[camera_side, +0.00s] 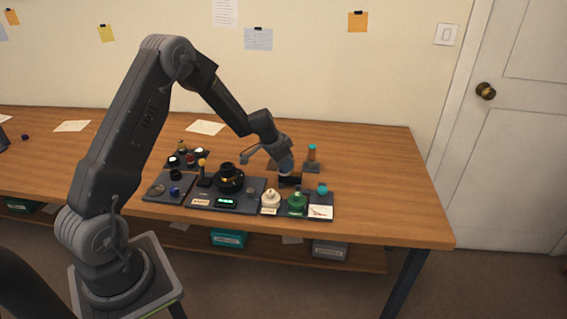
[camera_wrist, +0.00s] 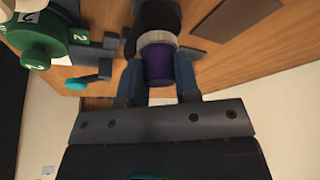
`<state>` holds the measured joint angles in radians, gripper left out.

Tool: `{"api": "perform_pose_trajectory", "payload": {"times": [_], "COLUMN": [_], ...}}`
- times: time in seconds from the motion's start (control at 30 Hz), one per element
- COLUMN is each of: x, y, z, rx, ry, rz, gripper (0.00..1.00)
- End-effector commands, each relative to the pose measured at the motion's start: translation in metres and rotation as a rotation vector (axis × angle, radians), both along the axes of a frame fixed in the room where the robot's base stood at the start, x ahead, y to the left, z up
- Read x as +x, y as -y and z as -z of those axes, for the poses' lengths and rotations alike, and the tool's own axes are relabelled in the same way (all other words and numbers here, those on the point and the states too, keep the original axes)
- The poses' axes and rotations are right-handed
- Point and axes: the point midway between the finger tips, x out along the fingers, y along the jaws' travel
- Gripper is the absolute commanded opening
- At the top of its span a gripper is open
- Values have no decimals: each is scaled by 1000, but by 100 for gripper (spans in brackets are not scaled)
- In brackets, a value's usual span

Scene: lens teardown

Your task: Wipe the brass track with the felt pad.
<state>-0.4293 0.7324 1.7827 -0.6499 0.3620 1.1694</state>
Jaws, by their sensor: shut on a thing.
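My gripper (camera_side: 286,172) is low over the right part of the bench layout. In the wrist view its blue fingers (camera_wrist: 158,84) are shut on the felt pad's purple body (camera_wrist: 160,65), which has a pale band at its far end. A black round shape lies just beyond that band; I cannot tell whether they touch. The black lens body (camera_side: 229,179) stands on the dark mat, left of my gripper, with a small yellowish patch on its side. I cannot make out the brass track clearly in either view.
A green knobbed container (camera_side: 297,203) and a cream one (camera_side: 270,201) stand in front of my gripper. An orange and teal post (camera_side: 312,156) stands close behind on the right. Small parts sit on trays to the left. The table's right end is clear.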

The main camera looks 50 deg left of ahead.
Motion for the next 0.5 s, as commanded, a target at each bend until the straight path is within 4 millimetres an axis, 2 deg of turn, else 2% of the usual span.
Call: {"api": "perform_pose_trajectory", "payload": {"times": [0.5], "x": [33], "y": [35], "z": [1], "rx": [-1], "ry": [-3], "rz": [3], "gripper": [11]}}
